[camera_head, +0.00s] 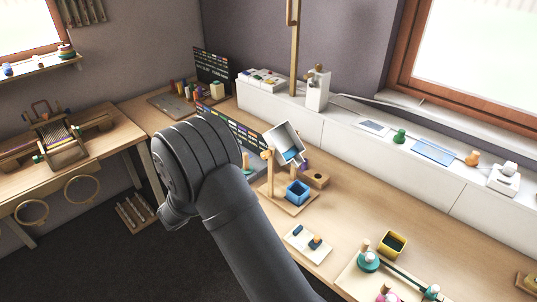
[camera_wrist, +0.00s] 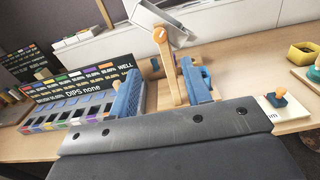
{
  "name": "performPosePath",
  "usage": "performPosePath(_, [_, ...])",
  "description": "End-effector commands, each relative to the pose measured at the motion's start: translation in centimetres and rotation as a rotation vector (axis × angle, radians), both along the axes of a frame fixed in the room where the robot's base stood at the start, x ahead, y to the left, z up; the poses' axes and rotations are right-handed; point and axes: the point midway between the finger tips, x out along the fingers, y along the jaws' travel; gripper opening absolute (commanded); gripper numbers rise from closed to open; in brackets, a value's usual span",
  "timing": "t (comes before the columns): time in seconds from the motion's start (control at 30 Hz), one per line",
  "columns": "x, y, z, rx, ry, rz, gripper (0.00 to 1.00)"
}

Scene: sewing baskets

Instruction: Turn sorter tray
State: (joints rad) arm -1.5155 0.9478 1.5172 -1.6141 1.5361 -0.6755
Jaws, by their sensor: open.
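The sorter tray (camera_head: 286,137) is a white box, tilted, held up on a wooden stand (camera_head: 271,172) with blue content showing inside. A blue open bin (camera_head: 298,191) sits below it on the stand's base. In the wrist view the white tray (camera_wrist: 150,13) is at the top, with an orange pivot on a wooden post (camera_wrist: 168,68). My gripper (camera_wrist: 160,69) has its two blue fingers wide apart, with the post appearing between them. I cannot tell whether either finger touches it. In the head view my dark arm hides the fingers.
A black board with percentages (camera_wrist: 88,82) and a compartment box with coloured labels (camera_wrist: 70,115) stand left of my gripper. A yellow bin (camera_head: 392,243) and a white card with small pieces (camera_head: 308,242) lie nearer. White cabinets (camera_head: 350,130) line the back.

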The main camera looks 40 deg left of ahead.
Motion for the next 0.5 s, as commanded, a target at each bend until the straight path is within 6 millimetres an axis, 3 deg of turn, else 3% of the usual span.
performPosePath(0.3, [7.2,-0.1,0.0,0.0,0.0,-0.004,0.44])
performPosePath(0.5, [10.6,-0.1,-0.1,-0.001,0.0,-0.002,0.44])
